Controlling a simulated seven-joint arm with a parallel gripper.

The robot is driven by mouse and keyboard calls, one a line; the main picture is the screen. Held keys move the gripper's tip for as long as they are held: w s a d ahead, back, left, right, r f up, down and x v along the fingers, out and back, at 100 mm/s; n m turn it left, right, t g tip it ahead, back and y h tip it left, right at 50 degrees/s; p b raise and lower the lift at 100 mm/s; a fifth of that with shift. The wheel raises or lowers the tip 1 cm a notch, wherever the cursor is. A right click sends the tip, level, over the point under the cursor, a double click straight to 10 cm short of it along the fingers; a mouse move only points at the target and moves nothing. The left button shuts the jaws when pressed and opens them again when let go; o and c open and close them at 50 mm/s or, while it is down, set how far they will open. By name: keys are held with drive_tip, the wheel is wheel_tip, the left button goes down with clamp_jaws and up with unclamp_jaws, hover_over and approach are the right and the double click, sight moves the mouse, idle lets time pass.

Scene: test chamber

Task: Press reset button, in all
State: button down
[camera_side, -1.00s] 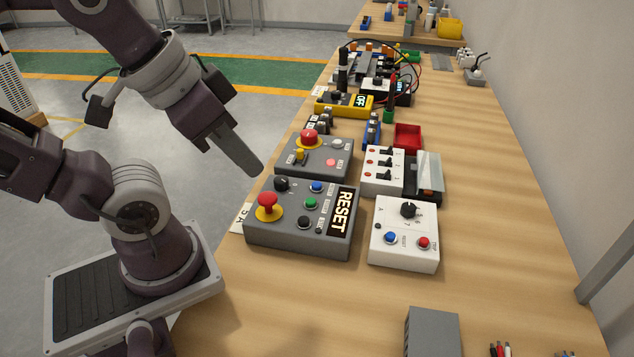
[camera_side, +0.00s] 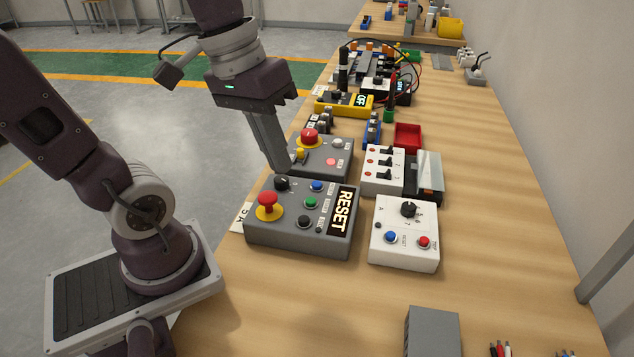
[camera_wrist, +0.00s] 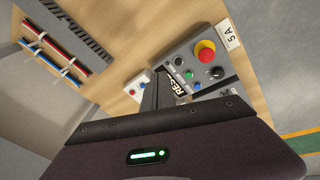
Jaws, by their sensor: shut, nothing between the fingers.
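The near grey control box (camera_side: 262,238) has a red mushroom button (camera_side: 267,201) on a yellow base, a black knob, blue (camera_side: 317,187), green and black buttons, and a display reading RESET (camera_side: 342,211). The white box (camera_side: 403,257) beside it has a dial, a red button and a blue button (camera_side: 390,237) labelled RESET. My gripper (camera_side: 283,167) is shut and empty, pointing down above the grey box's far left edge, apparently touching nothing. In the wrist view, my gripper (camera_wrist: 157,92) partly hides the grey box's display and the white box (camera_wrist: 136,82).
Behind stand another grey box (camera_side: 326,163) with a red mushroom button, a white switch box (camera_side: 382,178), a red bin (camera_side: 408,136) and a yellow meter (camera_side: 343,105). A grey block (camera_side: 432,332) and pens are at the front.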

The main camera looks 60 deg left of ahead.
drive_tip(key=w+a+f+n+g+h, duration=0.1)
drive_tip(key=w+a+f+n+h, duration=0.15)
drive_tip(key=w+a+n, duration=0.35)
drive_tip(key=n+t+h, duration=0.2)
drive_tip(key=n+h, duration=0.2)
drive_tip(key=h, duration=0.1)
hover_over(317, 185)
drive_tip(key=a, duration=0.2)
wheel_tip(317, 185, down, 2)
drive_tip(key=shift+d+f+y, duration=0.15)
drive_tip(key=shift+d+y, duration=0.05)
drive_tip(key=shift+y, duration=0.05)
drive_tip(key=shift+f, duration=4.4)
drive_tip(key=shift+f, duration=0.1)
drive_tip(key=shift+f, duration=0.35)
